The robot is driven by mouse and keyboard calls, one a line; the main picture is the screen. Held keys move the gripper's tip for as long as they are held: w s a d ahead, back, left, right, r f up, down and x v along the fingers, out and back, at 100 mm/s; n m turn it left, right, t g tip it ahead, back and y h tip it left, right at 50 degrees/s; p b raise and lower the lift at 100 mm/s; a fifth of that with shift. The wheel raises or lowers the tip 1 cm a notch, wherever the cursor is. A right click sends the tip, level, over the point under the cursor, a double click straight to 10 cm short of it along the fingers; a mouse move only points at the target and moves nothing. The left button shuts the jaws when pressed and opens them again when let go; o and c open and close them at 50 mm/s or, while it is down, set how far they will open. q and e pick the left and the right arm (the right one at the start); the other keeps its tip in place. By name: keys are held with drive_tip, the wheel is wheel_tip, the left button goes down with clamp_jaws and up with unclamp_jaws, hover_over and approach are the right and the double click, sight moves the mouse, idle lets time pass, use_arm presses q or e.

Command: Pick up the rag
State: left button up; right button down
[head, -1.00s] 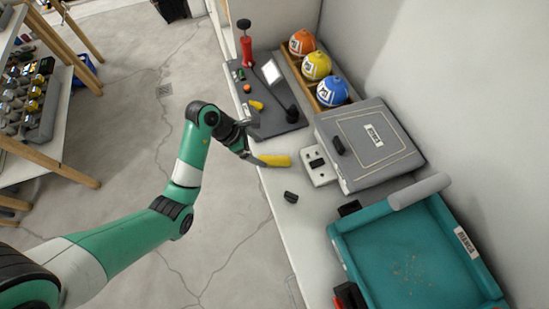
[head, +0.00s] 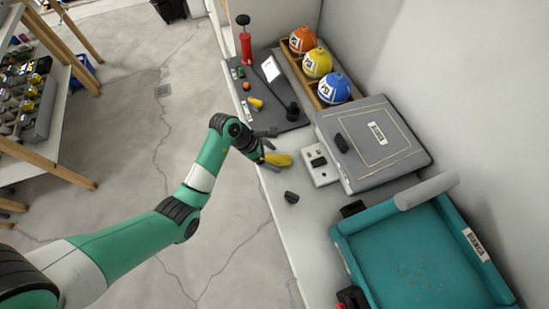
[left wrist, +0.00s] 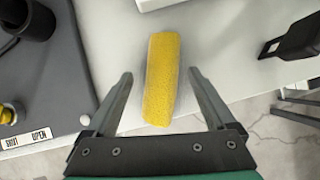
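The rag is a yellow, rolled-looking piece (head: 279,160) lying on the white counter, left of a small white switch box. In the left wrist view the rag (left wrist: 161,75) lies lengthwise between the two finger lines, its near end reaching between the fingertips. My left gripper (head: 264,151) is at the rag's left end, over the counter's edge. In the left wrist view my left gripper (left wrist: 160,85) is open, with a gap on both sides of the rag. My right gripper is not in view.
A white switch box (head: 320,165), a grey case (head: 375,145) and a teal tray (head: 345,235) are to the right. A small black object (head: 291,197) lies in front.

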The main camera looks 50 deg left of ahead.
use_arm(q)
clamp_jaws()
drive_tip(key=shift+r+p, duration=0.35)
drive_tip(key=shift+r, duration=0.3)
drive_tip(key=s+d+r+p, duration=0.5)
drive_tip(key=s+d+r, duration=0.2)
drive_tip(key=s+r, duration=0.4)
drive_tip(key=shift+s+d+r+p, duration=0.2)
drive_tip(key=shift+s+r+p, duration=0.15)
drive_tip(key=shift+s+p, duration=0.1)
